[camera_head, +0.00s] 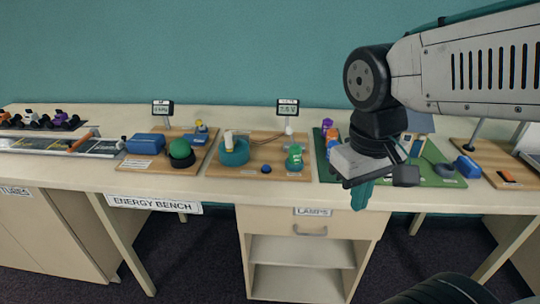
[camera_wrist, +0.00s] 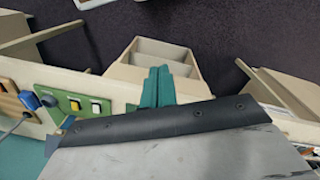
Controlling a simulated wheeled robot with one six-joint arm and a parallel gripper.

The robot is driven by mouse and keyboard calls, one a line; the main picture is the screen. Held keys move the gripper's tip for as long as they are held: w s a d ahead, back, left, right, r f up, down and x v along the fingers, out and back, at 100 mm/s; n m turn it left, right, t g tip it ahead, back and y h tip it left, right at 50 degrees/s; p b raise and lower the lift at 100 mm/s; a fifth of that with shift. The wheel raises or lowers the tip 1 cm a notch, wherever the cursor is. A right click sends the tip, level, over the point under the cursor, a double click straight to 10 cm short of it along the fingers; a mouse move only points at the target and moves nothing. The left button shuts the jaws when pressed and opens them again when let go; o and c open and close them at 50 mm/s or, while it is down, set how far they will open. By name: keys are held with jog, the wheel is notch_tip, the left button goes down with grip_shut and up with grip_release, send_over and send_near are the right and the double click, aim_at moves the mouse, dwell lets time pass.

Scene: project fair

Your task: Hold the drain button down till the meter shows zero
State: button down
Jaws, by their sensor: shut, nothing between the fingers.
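A small blue button (camera_head: 266,169) sits near the front edge of the middle wooden board (camera_head: 220,168); I see no legible label marking it as the drain button. A meter (camera_head: 288,107) stands on a post behind that board, and its small digits look like 7.6 V. My gripper (camera_head: 362,194) is shut and empty, its teal fingers pointing down at the bench's front edge, right of the button and apart from it. The shut fingers also show in the wrist view (camera_wrist: 157,88). The button does not clearly show in the wrist view.
A teal wheel (camera_head: 234,153) and a green knob-like part (camera_head: 294,157) flank the button. A second meter (camera_head: 163,108) stands over the left board. A green board (camera_head: 442,180) lies behind my gripper. Bare bench (camera_head: 215,190) runs along the front.

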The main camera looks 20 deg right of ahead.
jog(key=w+d+f+m+t+h, duration=0.1)
jog(key=w+d+h, duration=0.15)
jog(key=w, duration=0.25)
jog(key=w+d+f+h, duration=0.1)
jog(key=w+d, duration=0.2)
jog(key=w, duration=0.2)
jog(key=m+t+y, duration=0.5)
jog(key=t+y, duration=0.1)
jog(key=t, duration=0.2)
send_over(268, 168)
notch_tip(268, 168, down, 4)
jog(key=shift+a+r+m, duration=0.1)
jog(key=shift+r+m, duration=0.1)
jog(key=shift+m, duration=0.3)
jog(key=shift+f, duration=0.1)
jog(key=shift+f, duration=4.3)
jog(key=shift+f, duration=0.1)
